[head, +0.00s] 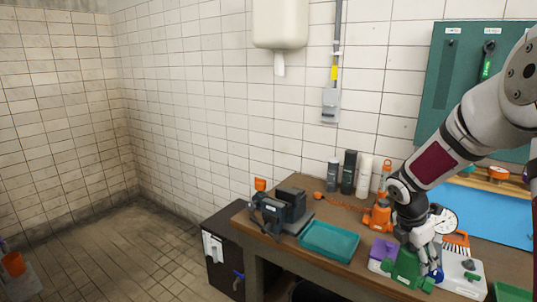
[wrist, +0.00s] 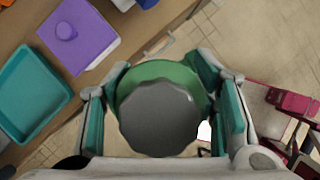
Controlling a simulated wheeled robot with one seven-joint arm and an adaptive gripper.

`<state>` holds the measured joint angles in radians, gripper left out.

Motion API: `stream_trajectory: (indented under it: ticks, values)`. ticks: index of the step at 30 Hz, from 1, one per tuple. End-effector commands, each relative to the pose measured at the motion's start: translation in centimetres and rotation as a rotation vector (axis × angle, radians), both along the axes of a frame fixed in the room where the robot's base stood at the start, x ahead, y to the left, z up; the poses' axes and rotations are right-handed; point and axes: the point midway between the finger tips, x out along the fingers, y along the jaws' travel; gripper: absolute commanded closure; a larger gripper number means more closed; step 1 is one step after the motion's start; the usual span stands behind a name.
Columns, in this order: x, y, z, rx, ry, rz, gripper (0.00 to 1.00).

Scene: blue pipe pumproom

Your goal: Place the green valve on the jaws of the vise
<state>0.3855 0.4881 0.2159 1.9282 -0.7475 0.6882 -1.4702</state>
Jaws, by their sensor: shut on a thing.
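The green valve (wrist: 150,72) with a round grey scalloped knob (wrist: 160,118) fills the middle of the wrist view. My gripper (wrist: 163,88) is shut on it, with a teal-padded finger on each side. In the head view my gripper (head: 420,258) is low at the bench's front right, with the green valve (head: 404,270) at its fingers. The dark grey vise (head: 288,208) stands at the bench's left end, well left of my gripper. How far its jaws are open is unclear.
A teal tray (head: 330,256) lies between the vise and my gripper. A purple-topped block (head: 381,248) is just left of the valve. Bottles (head: 348,172) and an orange tool (head: 379,214) stand at the back. A dark cabinet (head: 222,246) is beside the bench's left end.

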Motion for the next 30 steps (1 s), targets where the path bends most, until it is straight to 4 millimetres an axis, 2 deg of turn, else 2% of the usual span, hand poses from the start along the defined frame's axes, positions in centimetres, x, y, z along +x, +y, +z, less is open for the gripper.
stream_trajectory:
  ticks: [5,11,17,24,30]
  values:
    - [0.6,0.9,-0.6,-0.002,-0.002,-0.137,1.00]
    - [1.5,3.0,-1.9,0.000,0.000,-0.400,1.00]
    - [2.4,6.5,-3.8,-0.001,0.003,-0.799,1.00]
    - [2.9,11.8,-5.8,-0.001,0.005,-1.292,1.00]
    - [3.0,15.9,-6.9,0.000,0.004,-1.622,1.00]
